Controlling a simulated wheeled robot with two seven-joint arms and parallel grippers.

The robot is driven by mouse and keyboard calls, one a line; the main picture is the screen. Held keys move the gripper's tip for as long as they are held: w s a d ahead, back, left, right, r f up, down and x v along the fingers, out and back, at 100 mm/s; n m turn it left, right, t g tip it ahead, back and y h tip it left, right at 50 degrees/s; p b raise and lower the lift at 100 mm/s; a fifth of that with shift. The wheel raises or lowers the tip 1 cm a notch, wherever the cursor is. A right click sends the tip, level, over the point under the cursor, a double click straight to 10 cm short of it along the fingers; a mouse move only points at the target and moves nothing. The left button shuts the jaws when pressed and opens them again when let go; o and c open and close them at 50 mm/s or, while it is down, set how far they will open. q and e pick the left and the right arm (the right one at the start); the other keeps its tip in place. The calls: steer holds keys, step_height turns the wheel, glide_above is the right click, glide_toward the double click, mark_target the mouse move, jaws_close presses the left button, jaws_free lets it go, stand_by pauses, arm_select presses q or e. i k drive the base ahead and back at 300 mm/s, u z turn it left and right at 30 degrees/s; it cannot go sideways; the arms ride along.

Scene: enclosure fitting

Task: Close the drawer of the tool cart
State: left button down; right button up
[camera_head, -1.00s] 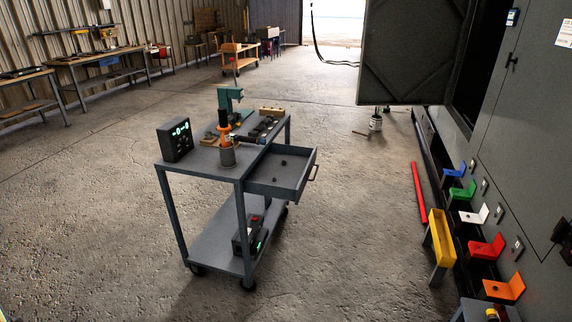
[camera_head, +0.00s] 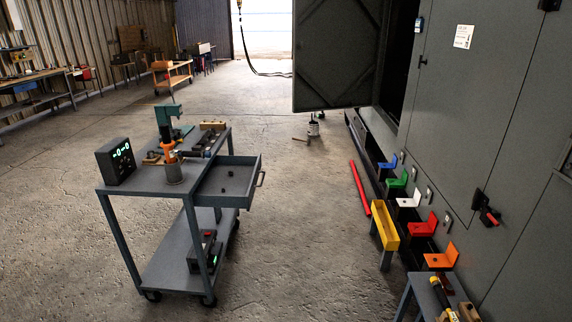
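The tool cart (camera_head: 150,185) is a grey two-shelf trolley on casters, left of the middle in the head view. Its drawer (camera_head: 222,192) is pulled out from the cart's right side, with the inside showing and a few small dark pieces in it. The drawer handle (camera_head: 262,178) is on the drawer's right-hand front. Neither of my grippers shows in the head view, so I cannot see whether they are open or shut.
A yellow trough (camera_head: 384,224), a red bar (camera_head: 360,187) on the floor and coloured brackets (camera_head: 408,200) line the grey enclosure (camera_head: 470,110) at right. A small table (camera_head: 428,300) stands at the bottom right. Floor between drawer and trough is clear.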

mark_target(218, 188)
steer(key=z, duration=0.6)
steer(key=i, duration=1.9)
steer(key=u, duration=0.35)
steer(key=i, duration=1.8)
steer(key=u, duration=0.85)
